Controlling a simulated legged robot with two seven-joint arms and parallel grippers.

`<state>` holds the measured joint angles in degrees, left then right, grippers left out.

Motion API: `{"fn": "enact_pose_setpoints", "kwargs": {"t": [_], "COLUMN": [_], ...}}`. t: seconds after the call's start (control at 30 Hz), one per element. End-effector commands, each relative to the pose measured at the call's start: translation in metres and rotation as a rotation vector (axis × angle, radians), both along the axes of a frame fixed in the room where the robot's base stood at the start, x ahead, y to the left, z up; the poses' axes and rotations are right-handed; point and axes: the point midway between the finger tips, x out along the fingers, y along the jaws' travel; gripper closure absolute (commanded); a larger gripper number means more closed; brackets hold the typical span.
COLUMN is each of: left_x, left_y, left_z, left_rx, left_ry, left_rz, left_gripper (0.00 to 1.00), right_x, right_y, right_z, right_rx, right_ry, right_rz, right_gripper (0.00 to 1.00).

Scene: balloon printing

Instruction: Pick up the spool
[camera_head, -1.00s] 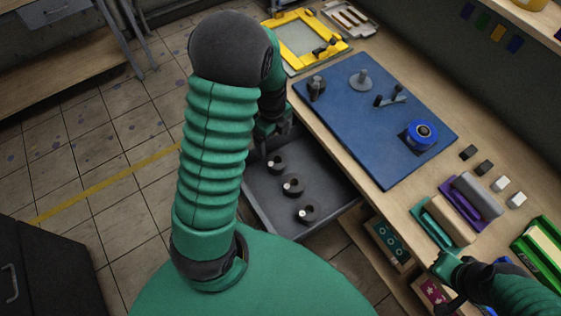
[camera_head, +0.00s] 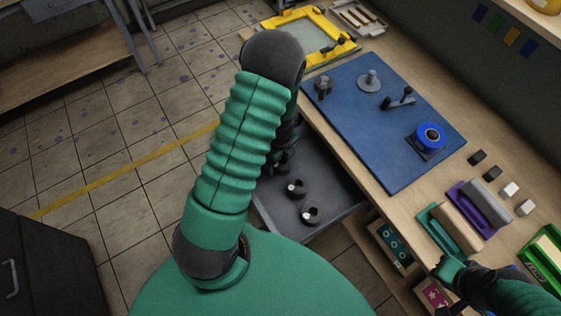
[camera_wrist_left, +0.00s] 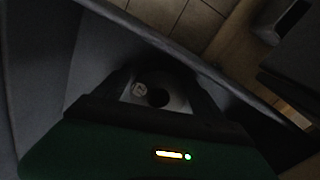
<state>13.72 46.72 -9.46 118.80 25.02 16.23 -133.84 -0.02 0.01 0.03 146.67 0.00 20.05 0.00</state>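Dark round spools with pale centres lie in the open grey drawer (camera_head: 335,190). The middle spool (camera_head: 297,188) and the near spool (camera_head: 311,213) show clearly in the head view. The farthest spool (camera_head: 281,163) is mostly hidden by my left arm and gripper (camera_head: 284,150), which reaches down over it.
Above the drawer, a blue mat (camera_head: 375,150) on the bench holds small metal parts and a blue round item (camera_head: 430,137). A yellow frame (camera_head: 305,38) lies at the back. Purple (camera_head: 482,207) and green (camera_head: 440,230) holders stand near my right arm. The drawer walls are close around my left gripper.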

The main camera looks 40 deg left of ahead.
Motion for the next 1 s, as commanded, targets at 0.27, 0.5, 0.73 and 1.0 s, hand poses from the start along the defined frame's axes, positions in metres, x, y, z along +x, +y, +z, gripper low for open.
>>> {"fn": "enact_pose_setpoints", "kwargs": {"t": [0.27,0.5,0.73,1.0], "left_x": [0.001,0.000,0.002,0.002], "left_y": [0.000,0.001,0.001,0.000], "left_z": [0.000,0.000,0.015,0.080], "left_rx": [-0.001,-0.002,-0.001,0.000], "left_ry": [0.001,0.000,-0.003,-0.005], "left_rz": [-0.001,-0.001,-0.001,-0.002], "left_gripper": [0.59,0.77,0.77,0.77], "right_x": [0.000,0.000,0.000,0.000], "right_y": [0.000,0.000,0.000,0.000], "right_z": [0.000,0.000,0.002,0.007], "right_rx": [0.000,0.000,0.000,0.000], "right_ry": [0.000,0.000,0.000,0.000], "right_rz": [-0.001,-0.001,-0.001,-0.001], "right_gripper": [0.80,0.80,0.80,0.80]}}
